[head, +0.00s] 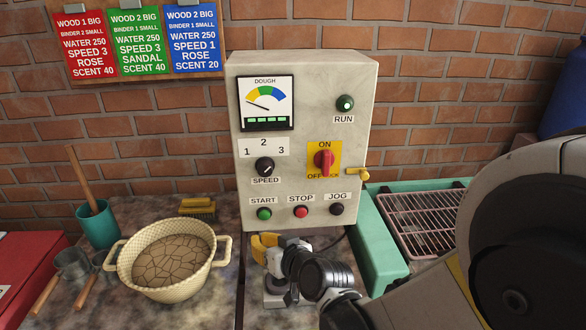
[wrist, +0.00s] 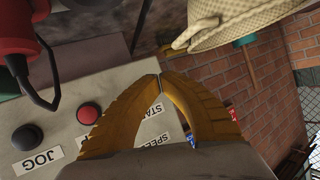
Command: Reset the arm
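My gripper (head: 258,246) is low in front of the grey control box (head: 304,130), below the green START button (head: 264,214). Its yellow fingers also show in the wrist view (wrist: 160,79), where their tips meet with nothing seen between them. In the head view it looks apart from the buttons. My arm reaches in from the right. The box shows a lit green RUN lamp (head: 345,103), a black SPEED knob (head: 265,167), a red ON/OFF switch (head: 324,160), a red STOP button (head: 301,212) and a black JOG button (head: 337,209).
A cream two-handled basin (head: 203,237) of cracked brown dough stands left of my gripper. A yellow brush (head: 198,208) and a teal cup (head: 99,228) are behind it. A wire rack (head: 420,218) lies to the right. Recipe cards (head: 139,40) hang on the brick wall.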

